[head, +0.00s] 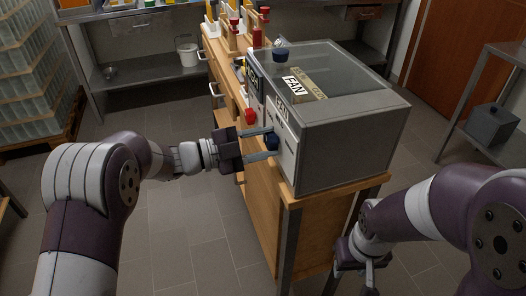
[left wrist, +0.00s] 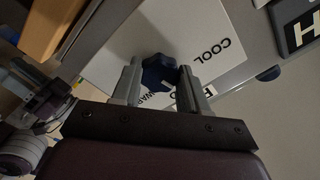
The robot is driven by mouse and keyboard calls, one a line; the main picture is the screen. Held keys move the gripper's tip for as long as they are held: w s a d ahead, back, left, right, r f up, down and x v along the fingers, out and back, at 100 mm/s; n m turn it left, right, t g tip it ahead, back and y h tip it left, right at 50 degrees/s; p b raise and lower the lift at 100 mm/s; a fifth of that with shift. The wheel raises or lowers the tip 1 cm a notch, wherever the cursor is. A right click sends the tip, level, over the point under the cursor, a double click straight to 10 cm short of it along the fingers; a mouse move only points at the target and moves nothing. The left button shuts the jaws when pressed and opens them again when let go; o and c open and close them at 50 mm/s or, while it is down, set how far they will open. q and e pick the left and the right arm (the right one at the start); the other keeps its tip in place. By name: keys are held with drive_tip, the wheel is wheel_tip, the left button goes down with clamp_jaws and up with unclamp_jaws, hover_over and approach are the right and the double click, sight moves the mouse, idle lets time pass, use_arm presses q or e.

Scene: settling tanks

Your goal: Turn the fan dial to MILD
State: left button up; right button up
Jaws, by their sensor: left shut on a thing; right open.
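The fan dial is a dark blue knob (head: 272,142) on a white panel (head: 287,150) at the near end of the front of a grey box (head: 350,140) with a clear top. My left gripper (head: 270,143) reaches it from the left and is shut on the knob. In the left wrist view the knob (left wrist: 158,70) sits between the two fingertips, and the white panel (left wrist: 195,35) reads COOL and, partly hidden, WARM. The knob's pointer and any MILD mark cannot be made out. My right gripper (head: 355,262) is open and empty, low at the right, beside the bench.
The box stands on a wooden bench (head: 262,205) with drawer handles along its front. A red knob (head: 250,116) sits just beyond the left gripper. A metal shelf (head: 480,130) stands at the right. The floor (head: 185,220) at left is clear.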

use_arm(q)
drive_tip(key=shift+m+b, duration=1.15)
drive_tip(key=shift+m, duration=0.05)
drive_tip(key=o, duration=1.1)
drive_tip(key=shift+c, duration=0.2)
drive_tip(key=v, duration=1.2)
drive_tip(key=shift+a+p, duration=0.35)
drive_tip(key=shift+p, duration=0.05)
drive_tip(key=shift+s, duration=0.1)
